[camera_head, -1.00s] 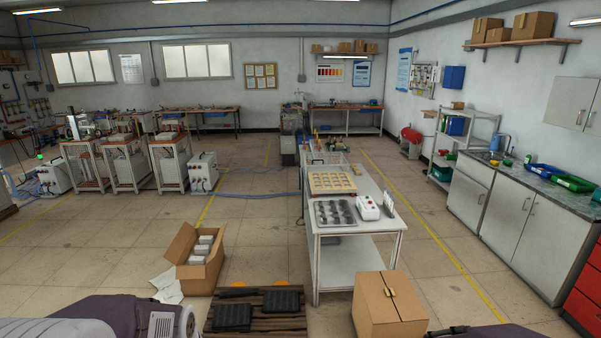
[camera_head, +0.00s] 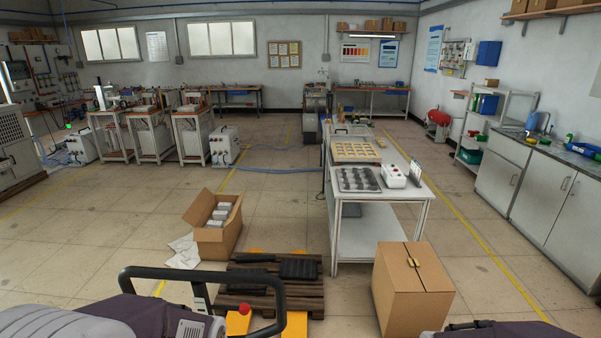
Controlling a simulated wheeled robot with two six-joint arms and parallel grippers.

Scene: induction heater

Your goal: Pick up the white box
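Several small white boxes (camera_head: 222,213) sit in a row inside an open cardboard box (camera_head: 219,239) on the floor, left of the middle. Another white box (camera_head: 393,175), with a red spot on top, stands on the right side of the white table (camera_head: 407,196). I cannot tell which one the task names. Neither of my grippers is in view. Only grey and dark parts of my arms show along the bottom edge, far from all these boxes.
A wooden pallet (camera_head: 262,300) with black items and a black handle (camera_head: 205,273) with a red knob stand close in front. A closed cardboard carton (camera_head: 412,297) stands right of them. Crumpled paper (camera_head: 184,252) lies beside the open box.

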